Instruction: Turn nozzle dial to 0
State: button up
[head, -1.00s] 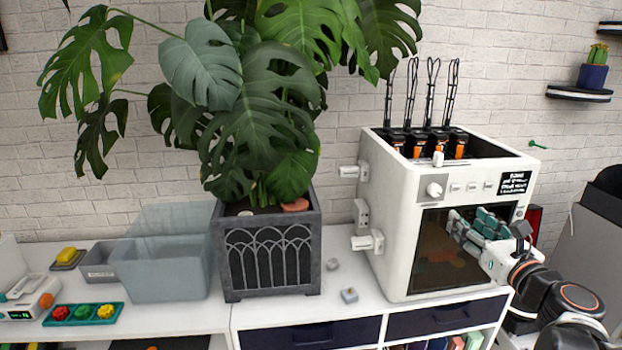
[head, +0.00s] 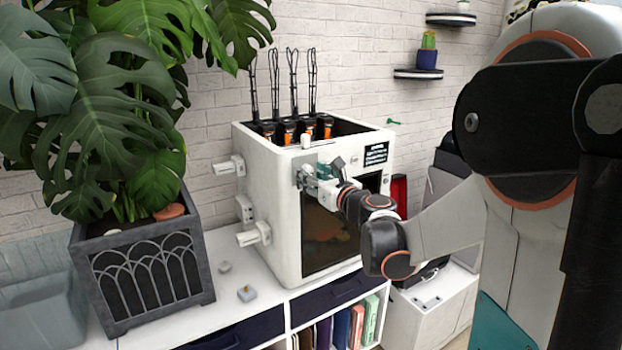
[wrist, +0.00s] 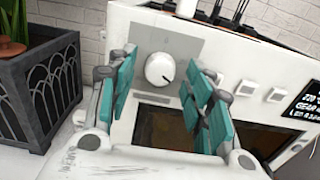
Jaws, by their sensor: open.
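The nozzle dial (wrist: 159,69) is a round white knob with a dark pointer mark, on a grey plate on the front of the white printer (head: 262,190). In the wrist view the pointer faces lower right; I cannot read any numbers around it. My gripper (wrist: 160,85) is open, with one teal-padded finger to the left of the dial and the other to the right. I cannot tell whether the fingers touch it. In the head view my gripper (head: 306,176) is at the printer's upper front and hides the dial.
Several small white buttons (wrist: 247,89) sit right of the dial, beside a black label (head: 376,153). A dark glass door (head: 325,238) is below. A dark planter (head: 145,275) with a large plant stands left. Two small grey pieces lie on the white cabinet top.

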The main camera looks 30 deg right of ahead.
jog(key=shift+w, duration=0.1)
jog(key=c, duration=1)
jog(key=shift+c, duration=0.2)
jog(key=shift+n, duration=0.3)
jog(key=n+p, duration=0.1)
jog(key=n, duration=0.3)
jog(key=shift+n, duration=0.3)
jog(key=n, duration=0.5)
jog(key=shift+p, duration=0.3)
jog(key=n, duration=0.6)
jog(key=shift+r+n+p, duration=0.1)
jog(key=shift+n+p, duration=0.2)
jog(key=shift+n, duration=0.1)
jog(key=n, duration=0.7)
